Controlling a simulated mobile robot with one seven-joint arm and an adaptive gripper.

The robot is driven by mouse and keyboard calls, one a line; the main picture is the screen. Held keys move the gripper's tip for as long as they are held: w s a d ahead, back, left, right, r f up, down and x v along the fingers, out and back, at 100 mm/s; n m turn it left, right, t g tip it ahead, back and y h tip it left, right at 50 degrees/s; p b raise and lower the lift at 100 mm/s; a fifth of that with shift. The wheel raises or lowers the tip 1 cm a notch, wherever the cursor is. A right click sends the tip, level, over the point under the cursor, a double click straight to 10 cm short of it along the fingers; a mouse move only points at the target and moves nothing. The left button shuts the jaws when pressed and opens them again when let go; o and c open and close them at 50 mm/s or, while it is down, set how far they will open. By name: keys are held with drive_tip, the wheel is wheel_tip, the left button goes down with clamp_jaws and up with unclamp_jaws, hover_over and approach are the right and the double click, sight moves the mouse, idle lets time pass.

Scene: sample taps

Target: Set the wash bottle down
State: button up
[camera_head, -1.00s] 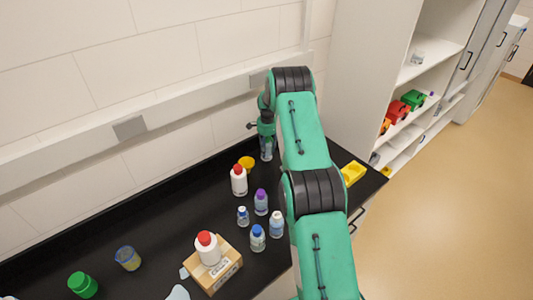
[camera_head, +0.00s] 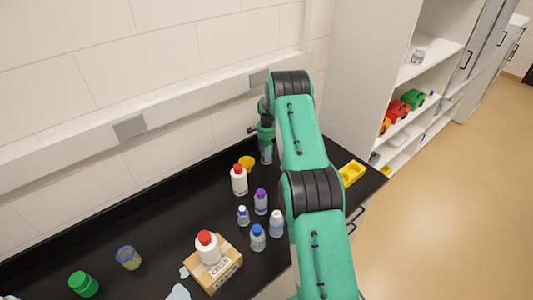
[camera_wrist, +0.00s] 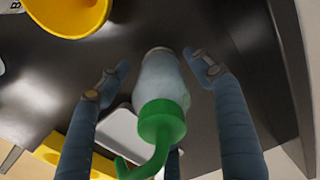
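The wash bottle (camera_wrist: 163,85), pale and translucent with a green cap and curved green spout, is between the fingers of my gripper (camera_wrist: 158,75) in the wrist view. The fingers are spread, with a visible gap between the fingertips and the bottle on both sides. In the head view my gripper (camera_head: 266,138) is at the back of the black bench, partly behind my arm. The bottle's lower body (camera_head: 267,156) shows below it, at the bench. The exact contact of its base with the bench is not clear.
A yellow round vessel (camera_head: 246,163) and a white red-capped bottle (camera_head: 239,180) stand close left of my gripper. A yellow tray (camera_head: 351,173) lies to the right. Several small bottles, including a purple-capped one (camera_head: 261,201), stand nearer. The wall is close behind.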

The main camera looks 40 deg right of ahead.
drive_tip(key=shift+r, duration=0.15)
wheel_tip(320, 180, up, 12)
drive_tip(key=shift+b, duration=0.6)
idle(0.4)
idle(0.3)
